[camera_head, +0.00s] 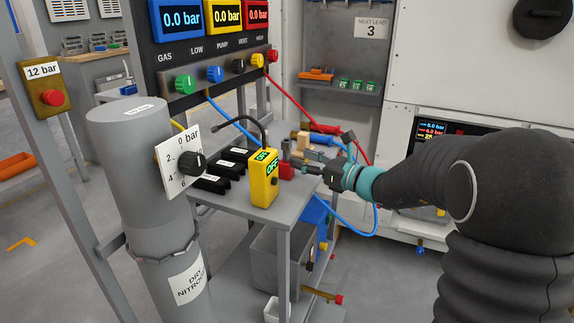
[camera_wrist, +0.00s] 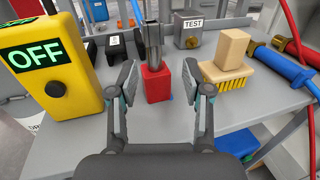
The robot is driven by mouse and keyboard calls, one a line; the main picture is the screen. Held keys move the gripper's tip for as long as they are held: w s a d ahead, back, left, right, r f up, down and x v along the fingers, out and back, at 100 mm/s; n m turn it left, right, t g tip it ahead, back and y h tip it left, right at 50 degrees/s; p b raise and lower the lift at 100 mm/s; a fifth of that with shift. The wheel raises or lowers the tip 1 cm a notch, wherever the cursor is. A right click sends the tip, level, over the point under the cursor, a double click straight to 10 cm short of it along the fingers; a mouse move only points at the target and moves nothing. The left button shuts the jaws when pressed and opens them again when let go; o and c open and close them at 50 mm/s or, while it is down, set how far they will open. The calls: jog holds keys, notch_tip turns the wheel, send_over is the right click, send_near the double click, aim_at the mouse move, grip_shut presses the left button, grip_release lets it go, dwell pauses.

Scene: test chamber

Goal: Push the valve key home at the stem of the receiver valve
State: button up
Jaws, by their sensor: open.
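A red block with an upright grey metal shaft, which looks like the valve key (camera_wrist: 157,84), stands on the bench top in the wrist view. It also shows in the head view (camera_head: 286,173). My gripper (camera_wrist: 160,70) is open, with one finger on each side of the red block and a gap visible on both sides. In the head view my gripper (camera_head: 303,168) reaches in from the right at bench height. Low beside the bench, a brass fitting with a red end (camera_head: 322,295) may be the receiver valve; I cannot tell for sure.
A yellow meter reading OFF (camera_wrist: 48,68) stands close on the left. A grey TEST box (camera_wrist: 193,30) is behind. A grey cylinder (camera_head: 140,200) stands left of the bench.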

aim_at(289, 157)
jog(key=shift+s+a+f+x, duration=0.1)
jog(key=shift+x, duration=0.8)
jog(key=shift+s+a+f+x, duration=0.1)
jog(key=shift+s+x, duration=0.05)
jog(key=shift+x, duration=0.8)
jog(key=shift+s+a+f+x, duration=0.1)
jog(key=shift+x, duration=0.8)
jog(key=shift+d+r, duration=0.1)
grip_shut()
